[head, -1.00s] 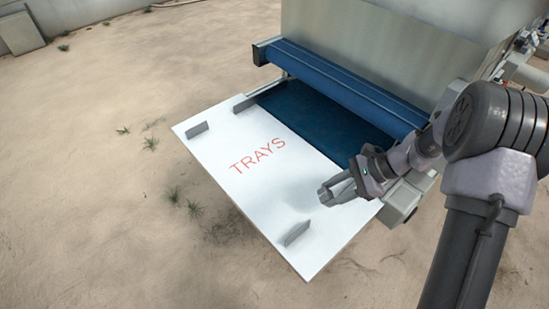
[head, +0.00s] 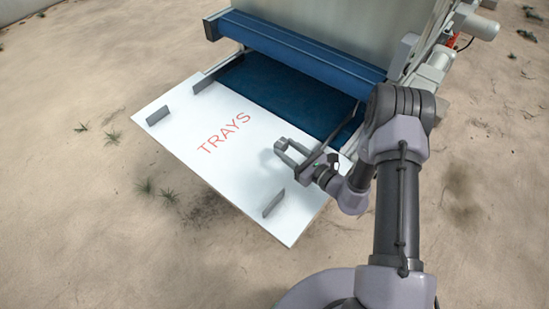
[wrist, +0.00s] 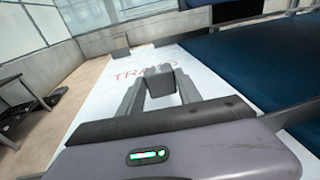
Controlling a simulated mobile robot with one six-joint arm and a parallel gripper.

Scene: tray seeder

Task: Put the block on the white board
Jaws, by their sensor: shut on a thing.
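The white board (head: 225,178) is a flat panel marked "TRAYS" in red, in front of the blue belt; it also shows in the wrist view (wrist: 98,108). My gripper (head: 283,151) is over the right part of the board, close to the belt edge. In the wrist view my gripper (wrist: 158,90) is shut on a small grey block (wrist: 160,80), held between the fingertips. In the head view the block is hard to tell from the grey fingers. I cannot tell whether the block touches the board.
Small grey upright plates stand on the board at the left (head: 158,115) and near right (head: 274,203). The dark blue belt (head: 290,100) and a blue roller cover (head: 300,48) lie behind it. The board's middle is clear. Sandy ground surrounds the machine.

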